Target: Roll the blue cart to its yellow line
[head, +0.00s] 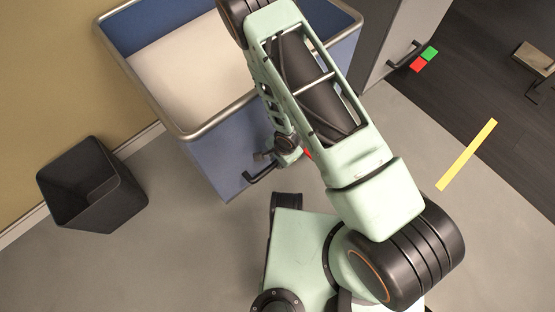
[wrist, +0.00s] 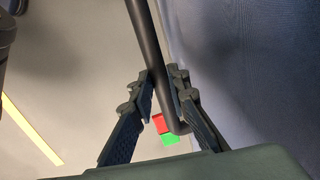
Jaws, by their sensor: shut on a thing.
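The blue cart (head: 215,150) stands at upper left in the head view, with a rounded metal rim and a pale inside. Its blue side (wrist: 250,60) fills the right of the wrist view. Its dark bar handle (head: 262,174) sticks out from the near side. My gripper (head: 285,155) is at this handle, partly hidden by my arm. In the wrist view my gripper (wrist: 164,84) has one finger on each side of the handle (wrist: 147,45) and is shut on it. The yellow line (head: 467,155) lies on the floor at right, apart from the cart; it also shows in the wrist view (wrist: 30,130).
A dark bin (head: 92,185) stands left of the cart by the wall. A grey cabinet (head: 385,35) with a dark handle stands behind right, beside a red and green marker (head: 424,58). A wooden-topped piece (head: 535,57) is at far right. Grey floor around the yellow line is clear.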

